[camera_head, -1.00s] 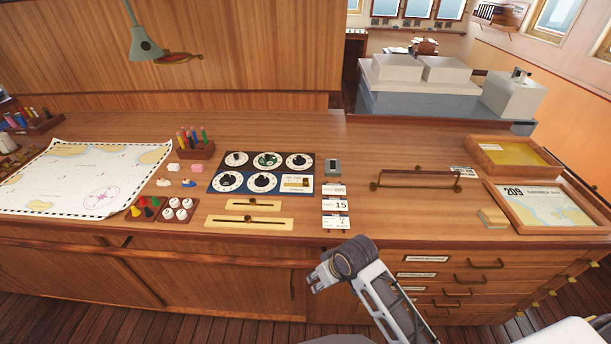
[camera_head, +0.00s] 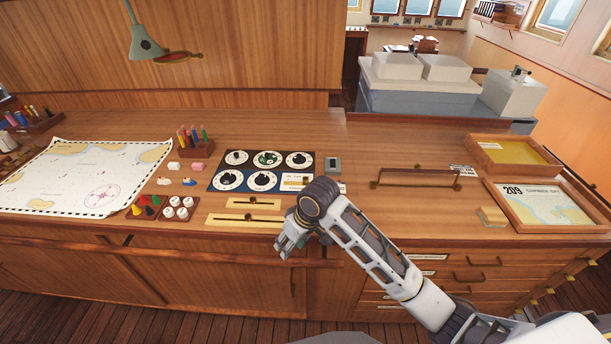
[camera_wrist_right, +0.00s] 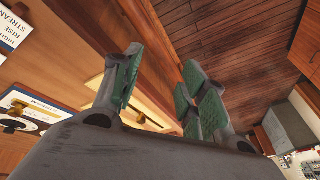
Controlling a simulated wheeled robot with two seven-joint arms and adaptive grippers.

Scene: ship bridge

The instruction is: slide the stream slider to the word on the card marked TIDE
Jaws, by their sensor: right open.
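Two pale yellow slider plates lie on the counter, an upper one (camera_head: 253,203) and a lower one (camera_head: 230,219), each with a dark slot and small knob. I cannot read which is the stream slider. A pale panel (camera_head: 292,183) with a brass knob sits among the dials. My right gripper (camera_head: 287,247) is open and empty, low in front of the counter's front edge, right of the lower plate. In the right wrist view its fingers (camera_wrist_right: 160,78) are spread, with a yellow plate (camera_wrist_right: 152,103) behind them. A card (camera_wrist_right: 14,35) there shows "RISE" and "STREAM". I cannot make out TIDE; my arm hides most cards. My left gripper is out of view.
A dial panel (camera_head: 218,177) and a grey box (camera_head: 333,167) stand behind the sliders. White knobs in a wooden tray (camera_head: 164,212) and a chart (camera_head: 82,178) lie left. A brass rail (camera_head: 415,172) and framed trays (camera_head: 543,222) are right.

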